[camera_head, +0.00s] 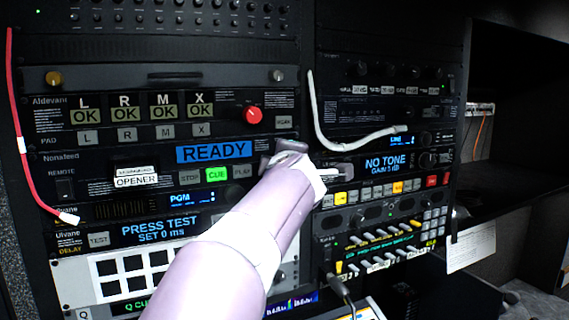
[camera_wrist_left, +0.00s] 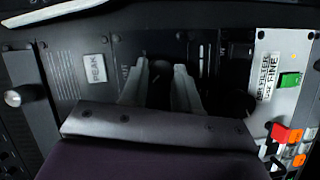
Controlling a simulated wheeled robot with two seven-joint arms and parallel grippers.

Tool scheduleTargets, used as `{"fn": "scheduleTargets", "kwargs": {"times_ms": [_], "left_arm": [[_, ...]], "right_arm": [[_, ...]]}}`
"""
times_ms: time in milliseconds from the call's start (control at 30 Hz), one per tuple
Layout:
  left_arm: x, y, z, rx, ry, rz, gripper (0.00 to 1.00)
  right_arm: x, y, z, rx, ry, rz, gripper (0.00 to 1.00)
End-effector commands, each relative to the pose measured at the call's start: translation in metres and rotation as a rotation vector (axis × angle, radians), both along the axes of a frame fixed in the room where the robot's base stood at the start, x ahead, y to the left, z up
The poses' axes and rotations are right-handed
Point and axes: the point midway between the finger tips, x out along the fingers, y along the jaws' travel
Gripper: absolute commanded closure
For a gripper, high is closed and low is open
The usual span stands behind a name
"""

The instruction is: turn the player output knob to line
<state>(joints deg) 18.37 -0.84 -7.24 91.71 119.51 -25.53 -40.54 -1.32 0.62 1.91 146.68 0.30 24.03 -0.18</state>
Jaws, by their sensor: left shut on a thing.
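My left arm reaches up from the bottom of the head view, and my left gripper (camera_head: 312,167) is at the rack, just right of the player's blue READY display (camera_head: 214,151). In the left wrist view my left gripper (camera_wrist_left: 158,88) has its two pale fingers on either side of a dark knob (camera_wrist_left: 160,72), shut on it. The knob's pointer and the markings around it are too dark to read. In the head view the hand hides the knob. My right gripper is in neither view.
The player's lit green CUE button (camera_head: 216,174) is left of the hand. A red knob (camera_head: 252,115) is above it. A white cable (camera_head: 322,120) hangs close above right, and a red cable (camera_head: 18,140) hangs far left. A small display (camera_head: 396,139) seems to read LINE.

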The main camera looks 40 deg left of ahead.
Motion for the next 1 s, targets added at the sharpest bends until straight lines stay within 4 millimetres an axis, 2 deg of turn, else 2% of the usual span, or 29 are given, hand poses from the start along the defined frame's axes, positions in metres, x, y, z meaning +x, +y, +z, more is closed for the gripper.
{"fn": "scheduleTargets", "kwargs": {"times_ms": [1000], "left_arm": [[0.0057, -0.0029, 0.0059, 0.446, 0.856, -0.001, 1.00]], "right_arm": [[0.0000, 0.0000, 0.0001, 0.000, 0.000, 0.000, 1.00]]}}
